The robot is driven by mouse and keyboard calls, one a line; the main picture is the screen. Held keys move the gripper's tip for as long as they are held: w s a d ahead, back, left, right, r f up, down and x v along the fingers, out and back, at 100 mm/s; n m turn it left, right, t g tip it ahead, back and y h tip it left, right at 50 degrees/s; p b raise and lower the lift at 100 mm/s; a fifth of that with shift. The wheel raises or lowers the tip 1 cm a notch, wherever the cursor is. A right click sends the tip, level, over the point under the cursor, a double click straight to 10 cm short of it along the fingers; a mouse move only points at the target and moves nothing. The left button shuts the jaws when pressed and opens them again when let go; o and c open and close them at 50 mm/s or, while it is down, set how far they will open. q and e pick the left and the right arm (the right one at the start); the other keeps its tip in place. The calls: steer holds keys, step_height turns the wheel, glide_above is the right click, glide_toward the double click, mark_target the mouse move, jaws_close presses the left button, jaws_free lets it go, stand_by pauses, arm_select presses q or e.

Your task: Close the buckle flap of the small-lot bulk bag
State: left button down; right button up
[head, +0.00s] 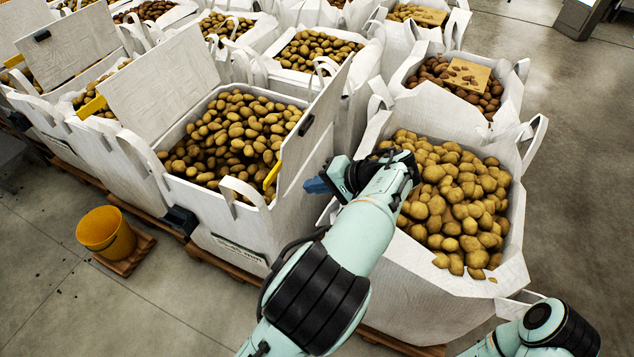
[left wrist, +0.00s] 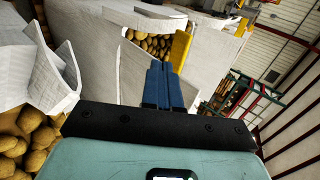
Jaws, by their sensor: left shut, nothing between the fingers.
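The white bulk bag (head: 236,223) in the middle is full of potatoes (head: 230,135) and has a printed label on its front. Its flap (head: 315,130) stands up, tilted, along the right side, with a black buckle piece (head: 306,124) at its edge and a yellow strip (head: 273,175) near its foot. The opening is uncovered. My left gripper (head: 317,186) has blue fingers and is just right of the flap, on its outer side. In the left wrist view its fingers (left wrist: 162,82) are together and empty, in front of a pale panel. Whether they touch it is unclear. My right gripper is out of view.
An open potato bag (head: 440,300) stands close on the right, under my left arm. Other bags with raised flaps (head: 67,48) stand left and behind. A yellow bucket (head: 106,232) sits on a small wooden board at the left. Floor is free at the front left.

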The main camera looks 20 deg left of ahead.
arm_select(q)
steer(key=a+f, duration=0.3)
steer(key=a, duration=0.5)
steer(key=shift+w+a, duration=0.35)
steer(key=shift+w, duration=0.1)
